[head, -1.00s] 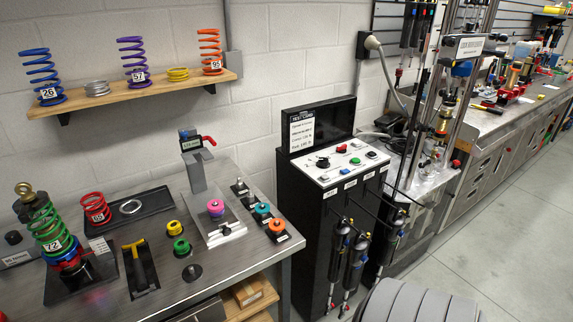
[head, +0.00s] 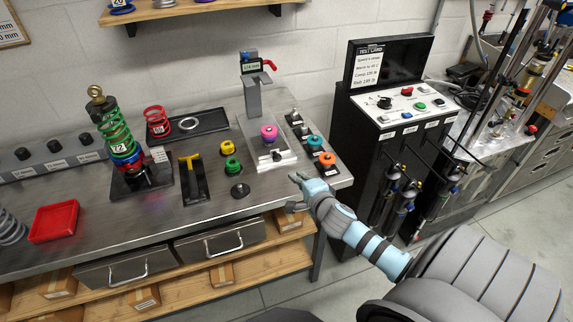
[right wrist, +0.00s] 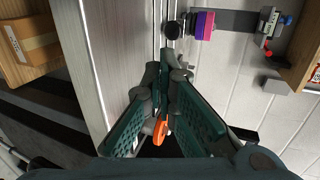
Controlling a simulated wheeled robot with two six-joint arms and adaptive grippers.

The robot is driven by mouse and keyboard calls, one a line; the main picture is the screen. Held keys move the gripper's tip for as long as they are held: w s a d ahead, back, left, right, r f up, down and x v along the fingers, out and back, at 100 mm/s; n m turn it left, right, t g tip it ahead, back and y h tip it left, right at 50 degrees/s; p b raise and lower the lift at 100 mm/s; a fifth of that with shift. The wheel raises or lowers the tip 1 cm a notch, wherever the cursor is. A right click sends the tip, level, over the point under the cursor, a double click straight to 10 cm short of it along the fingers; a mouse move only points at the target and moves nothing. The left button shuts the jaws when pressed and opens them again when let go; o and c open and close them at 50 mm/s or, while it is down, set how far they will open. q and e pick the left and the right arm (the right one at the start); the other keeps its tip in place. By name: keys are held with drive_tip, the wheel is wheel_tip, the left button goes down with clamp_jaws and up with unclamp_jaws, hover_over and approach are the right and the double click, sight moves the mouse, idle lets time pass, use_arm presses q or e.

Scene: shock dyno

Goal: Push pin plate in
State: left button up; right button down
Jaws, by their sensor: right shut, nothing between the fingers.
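A bench fixture stands near the table's right end in the head view. It has a grey post, a light base plate (head: 254,140), a purple-and-pink stack (head: 268,133) and a black knob (head: 277,155) at the plate's front. I cannot tell for sure which piece is the pin plate. My right gripper (head: 294,190) is in front of the fixture, near the table's front right edge, apart from the knob. In the right wrist view its fingers (right wrist: 166,62) are shut and empty, with the black knob and purple stack beyond the tips. My left gripper is out of view.
Teal (head: 314,142) and orange (head: 327,159) knobs stand right of the fixture, close to my right gripper. A black control cabinet (head: 350,130) is farther right. Yellow and green pieces (head: 230,163) and a green spring shock (head: 116,135) are to the left.

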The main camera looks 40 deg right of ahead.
sight(286, 172)
drive_tip(key=x, duration=0.6)
drive_tip(key=r+x, duration=0.1)
drive_tip(key=x, duration=0.2)
drive_tip(key=shift+w, duration=0.2)
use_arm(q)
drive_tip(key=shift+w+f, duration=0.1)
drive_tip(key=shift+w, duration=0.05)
